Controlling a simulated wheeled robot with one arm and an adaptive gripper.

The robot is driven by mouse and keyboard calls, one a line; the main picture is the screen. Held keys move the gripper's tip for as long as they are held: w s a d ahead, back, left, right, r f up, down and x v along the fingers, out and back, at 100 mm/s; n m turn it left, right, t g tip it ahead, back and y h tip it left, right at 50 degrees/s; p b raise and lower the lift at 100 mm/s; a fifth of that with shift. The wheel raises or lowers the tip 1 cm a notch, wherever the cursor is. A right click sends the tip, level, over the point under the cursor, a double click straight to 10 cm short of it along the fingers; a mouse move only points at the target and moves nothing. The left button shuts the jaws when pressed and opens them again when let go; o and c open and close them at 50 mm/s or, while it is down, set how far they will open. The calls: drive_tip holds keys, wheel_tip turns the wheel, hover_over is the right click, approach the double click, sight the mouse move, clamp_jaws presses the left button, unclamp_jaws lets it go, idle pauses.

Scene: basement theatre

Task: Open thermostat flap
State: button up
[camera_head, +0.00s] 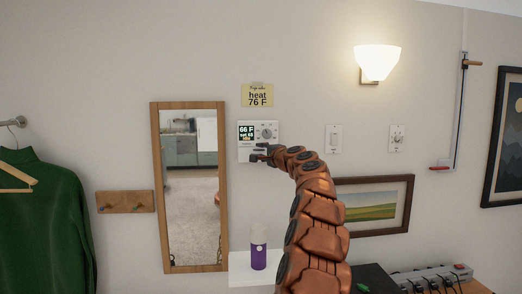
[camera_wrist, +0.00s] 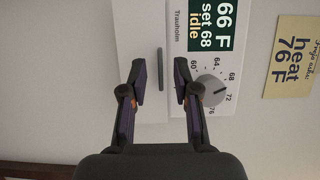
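The white thermostat (camera_head: 273,139) is on the wall right of the mirror. Its screen (camera_wrist: 209,25) reads 66 F, set 68, idle, and a round dial (camera_wrist: 210,90) sits beside it. In the wrist view the thermostat appears turned sideways. The plain white panel with the flap (camera_wrist: 138,25) bears a thin dark handle bar (camera_wrist: 160,68) and looks closed. My gripper (camera_wrist: 160,76) is open, one finger on each side of the bar, with gaps to both. It also shows in the head view (camera_head: 254,152), in front of the thermostat's lower part. How far the fingertips are from the panel is unclear.
A yellow note (camera_head: 258,95) reading "heat 76 F" is above the thermostat. A mirror (camera_head: 155,190) hangs close on the left. Below, a purple bottle (camera_head: 258,254) stands on a white ledge (camera_head: 240,272). Wall switches (camera_head: 334,139) and a framed picture (camera_head: 400,205) are to the right.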

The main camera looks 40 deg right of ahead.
drive_tip(key=shift+w, duration=0.15)
drive_tip(key=shift+c, duration=0.2)
clamp_jaws()
drive_tip(key=shift+a, duration=0.15)
drive_tip(key=shift+f, duration=0.1)
